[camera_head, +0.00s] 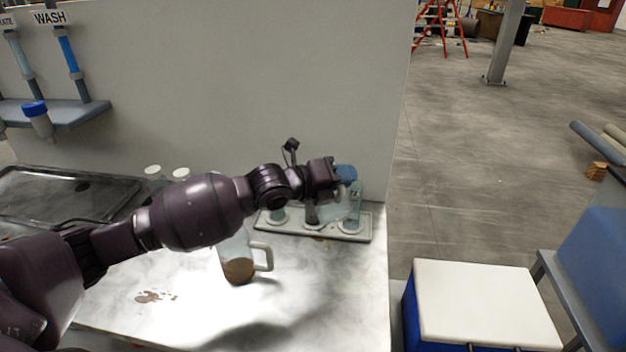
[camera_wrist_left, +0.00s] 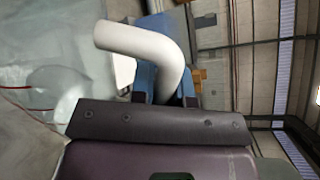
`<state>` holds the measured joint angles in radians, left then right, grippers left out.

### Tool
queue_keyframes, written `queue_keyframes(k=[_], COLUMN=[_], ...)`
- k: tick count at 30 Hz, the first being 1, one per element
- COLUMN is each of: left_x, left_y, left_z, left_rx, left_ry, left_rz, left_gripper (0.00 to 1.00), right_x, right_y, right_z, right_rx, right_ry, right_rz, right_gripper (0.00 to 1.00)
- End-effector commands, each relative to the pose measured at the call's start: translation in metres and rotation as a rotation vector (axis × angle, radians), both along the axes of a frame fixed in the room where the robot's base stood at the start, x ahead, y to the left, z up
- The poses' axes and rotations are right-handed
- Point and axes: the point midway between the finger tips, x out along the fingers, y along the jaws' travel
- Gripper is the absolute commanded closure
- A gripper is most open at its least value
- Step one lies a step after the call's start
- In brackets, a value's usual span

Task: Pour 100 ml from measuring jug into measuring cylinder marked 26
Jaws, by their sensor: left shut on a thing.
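My left gripper (camera_head: 343,182) is over the cylinder rack (camera_head: 345,236) in the head view. In the left wrist view its blue fingers are shut on a white curved handle (camera_wrist_left: 140,42). A large clear vessel wall (camera_wrist_left: 40,75) fills the left of that view; its contents and tilt I cannot tell. Clear measuring cylinders stand in the rack, one at its right end (camera_head: 355,207) and one at its left (camera_head: 277,214); the arm partly hides them. No number 26 is readable. A jug with brown liquid (camera_head: 238,270) stands upright on the bench, partly behind my arm.
Brown spill marks (camera_head: 155,296) lie on the white bench (camera_head: 330,300). A grey tray (camera_head: 40,190) is at the left, and two white-topped items (camera_head: 153,170) stand behind my arm. A wall (camera_head: 300,80) rises behind the rack. A blue box with a white lid (camera_head: 485,300) stands beyond the bench's right edge.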

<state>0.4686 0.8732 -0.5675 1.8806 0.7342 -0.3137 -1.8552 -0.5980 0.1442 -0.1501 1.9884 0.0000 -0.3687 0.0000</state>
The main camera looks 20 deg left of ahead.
Motion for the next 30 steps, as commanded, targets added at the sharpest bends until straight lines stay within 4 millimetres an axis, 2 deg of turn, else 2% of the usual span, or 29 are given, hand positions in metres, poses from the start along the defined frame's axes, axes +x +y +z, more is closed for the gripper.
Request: queue_keyframes(k=[14, 20, 29, 30], left_x=[-0.002, -0.006, -0.012, -0.012], left_y=[-0.002, -0.006, -0.012, -0.013], left_z=[-0.004, -0.014, -0.017, -0.022], left_rx=[0.023, 0.079, 0.187, 0.199], left_ry=[-0.023, -0.077, -0.181, -0.193], left_rz=[-0.001, -0.001, 0.0, 0.0], left_gripper=[1.0, 1.0, 1.0, 1.0], right_x=[0.002, -0.004, -0.006, -0.007], right_y=[0.001, 0.0, 0.0, 0.0], right_z=[0.002, -0.004, -0.004, -0.007], right_rx=[0.003, 0.003, 0.002, 0.002], right_ry=[-0.006, 0.006, 0.011, 0.013], right_rz=[-0.001, -0.003, -0.005, -0.005], right_gripper=[0.57, 0.57, 0.57, 0.57])
